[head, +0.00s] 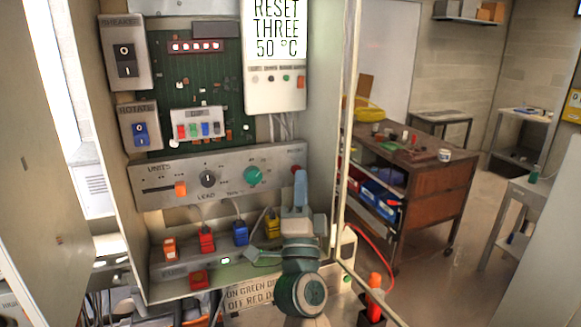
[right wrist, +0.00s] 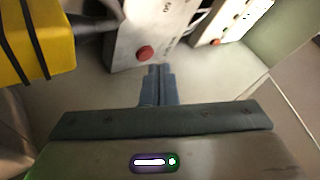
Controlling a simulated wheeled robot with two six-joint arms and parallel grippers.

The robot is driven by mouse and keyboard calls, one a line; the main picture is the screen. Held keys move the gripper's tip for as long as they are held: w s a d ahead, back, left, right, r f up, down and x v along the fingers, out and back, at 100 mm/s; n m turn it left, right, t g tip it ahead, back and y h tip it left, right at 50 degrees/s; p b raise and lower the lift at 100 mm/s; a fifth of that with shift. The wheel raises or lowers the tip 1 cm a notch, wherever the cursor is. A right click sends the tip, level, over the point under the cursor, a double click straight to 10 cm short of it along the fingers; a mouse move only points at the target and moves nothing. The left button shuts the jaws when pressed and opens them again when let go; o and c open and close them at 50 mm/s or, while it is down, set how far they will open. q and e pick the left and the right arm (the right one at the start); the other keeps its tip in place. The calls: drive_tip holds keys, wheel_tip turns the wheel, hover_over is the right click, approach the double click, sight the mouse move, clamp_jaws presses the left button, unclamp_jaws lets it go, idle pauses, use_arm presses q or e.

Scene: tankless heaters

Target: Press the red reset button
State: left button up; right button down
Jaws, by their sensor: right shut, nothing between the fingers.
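In the right wrist view the round red button (right wrist: 145,53) shows whole on the panel's edge. My right gripper (head: 300,174) is shut and empty, its fingers pointing up at the button. In the wrist view its fingertips (right wrist: 160,68) are just below and right of the button; I cannot tell whether they touch the panel. My left gripper is not in view.
A yellow connector (right wrist: 40,40) is left of the fingers in the wrist view. Red (head: 206,240) and blue (head: 240,234) connectors line the ledge below the panel. The panel also has an orange slider (head: 180,188) and green knob (head: 252,175). A display (head: 277,28) reads RESET THREE 50 °C.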

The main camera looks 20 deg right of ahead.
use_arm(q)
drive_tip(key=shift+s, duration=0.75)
use_arm(e)
drive_tip(key=shift+r, duration=0.1)
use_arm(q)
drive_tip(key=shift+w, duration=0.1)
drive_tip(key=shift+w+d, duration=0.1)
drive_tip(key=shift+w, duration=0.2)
use_arm(e)
drive_tip(key=shift+s+d, duration=0.1)
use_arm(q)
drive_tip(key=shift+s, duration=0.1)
use_arm(e)
drive_tip(key=shift+w, duration=0.2)
idle(0.5)
drive_tip(key=shift+w, duration=0.3)
